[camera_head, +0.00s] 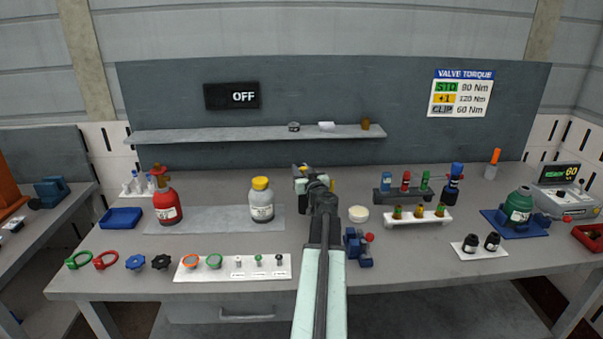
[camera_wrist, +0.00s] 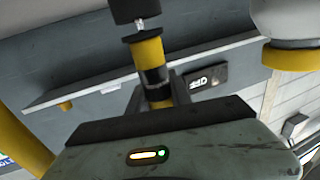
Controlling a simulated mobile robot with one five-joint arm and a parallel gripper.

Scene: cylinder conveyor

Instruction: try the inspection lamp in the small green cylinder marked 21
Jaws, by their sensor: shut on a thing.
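My gripper (camera_head: 302,178) is over the middle of the bench, near the white cylinder. In the wrist view my gripper (camera_wrist: 155,85) is shut on a yellow-and-black rod (camera_wrist: 150,55), which I take for the inspection lamp. A thin metal pin joins it to a black end piece (camera_wrist: 132,10). In the head view the arm mostly hides it. A small green cylinder (camera_head: 518,205) stands at the right on a blue mat (camera_head: 496,227). Its pale label is too small to read, so I cannot confirm the 21.
A white cylinder with a yellow cap (camera_head: 261,205) stands left of my gripper, and a red cylinder (camera_head: 167,206) further left. A tube rack (camera_head: 382,196), a white rack (camera_head: 440,217) and a blue vise-like tool (camera_head: 359,248) lie right of the arm. A shelf (camera_head: 230,135) runs behind.

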